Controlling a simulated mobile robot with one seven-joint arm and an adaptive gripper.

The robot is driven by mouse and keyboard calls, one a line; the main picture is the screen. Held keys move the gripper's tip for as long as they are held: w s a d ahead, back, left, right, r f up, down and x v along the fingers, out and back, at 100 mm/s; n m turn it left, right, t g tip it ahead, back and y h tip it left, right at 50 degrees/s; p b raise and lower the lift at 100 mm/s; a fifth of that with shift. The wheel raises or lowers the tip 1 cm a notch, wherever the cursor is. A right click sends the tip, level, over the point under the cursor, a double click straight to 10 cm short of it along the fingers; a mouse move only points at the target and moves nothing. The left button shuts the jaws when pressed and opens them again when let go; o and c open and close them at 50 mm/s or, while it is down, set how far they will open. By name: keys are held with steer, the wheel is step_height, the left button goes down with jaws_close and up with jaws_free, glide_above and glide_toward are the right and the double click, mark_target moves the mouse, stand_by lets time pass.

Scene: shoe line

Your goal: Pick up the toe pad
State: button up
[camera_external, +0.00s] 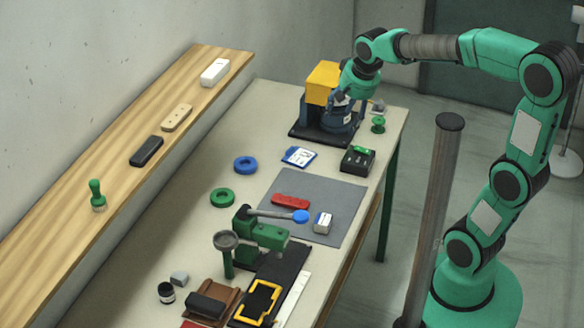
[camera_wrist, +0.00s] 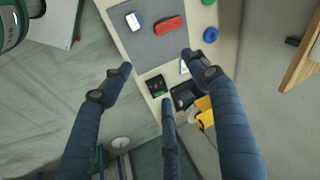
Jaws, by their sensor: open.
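I cannot tell for sure which item is the toe pad. A red elongated piece (camera_external: 291,202) and a small white block with a dark side (camera_external: 323,222) lie on the grey mat (camera_external: 345,195). In the wrist view the red piece (camera_wrist: 170,25) and the white block (camera_wrist: 134,21) lie beyond the fingertips. My gripper (camera_external: 342,118) is at the far end of the table, in front of the yellow-topped machine (camera_external: 322,82). In the wrist view my gripper (camera_wrist: 160,78) has its three dark blue fingers spread, with nothing between them.
A black box with a green top (camera_external: 358,160), a blue-white card (camera_external: 299,157), a blue ring (camera_external: 245,165) and a green ring (camera_external: 222,197) lie near the mat. A green stand (camera_external: 228,258) crowds the near end. A wooden shelf (camera_external: 130,128) runs along the left.

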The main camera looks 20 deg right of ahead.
steer(key=w+a+f+m+g+p, duration=0.1)
steer(key=w+a+f, duration=0.25)
steer(key=a, duration=0.55)
steer(key=w+a+f+m+p, duration=0.15)
steer(key=a+f, duration=0.25)
steer(key=a, duration=0.6)
steer(key=w+a+f+m+g+p, duration=0.15)
steer(key=w+a+f, duration=0.25)
steer(key=a, duration=0.5)
steer(key=s+a+f+m+p, duration=0.1)
steer(key=s+a+f, duration=0.4)
steer(key=a+f, duration=0.3)
steer(key=s+a+f+m+p, duration=0.2)
steer(key=s+a+f, duration=0.3)
steer(key=a, duration=1)
step_height(320, 180, down, 4)
steer(key=shift+s+a+r+m+g+h, duration=0.25)
steer(key=shift+s+a+m+g+h, duration=0.05)
steer(key=shift+a+g, duration=0.05)
steer(key=shift+f, duration=0.1)
glide_above(180, 275)
steer(key=shift+s+d+f, duration=0.1)
steer(key=shift+s+f, duration=0.05)
steer(key=shift+f, duration=1.95)
steer(key=shift+s+d+f, duration=0.1)
steer(key=shift+f, duration=2)
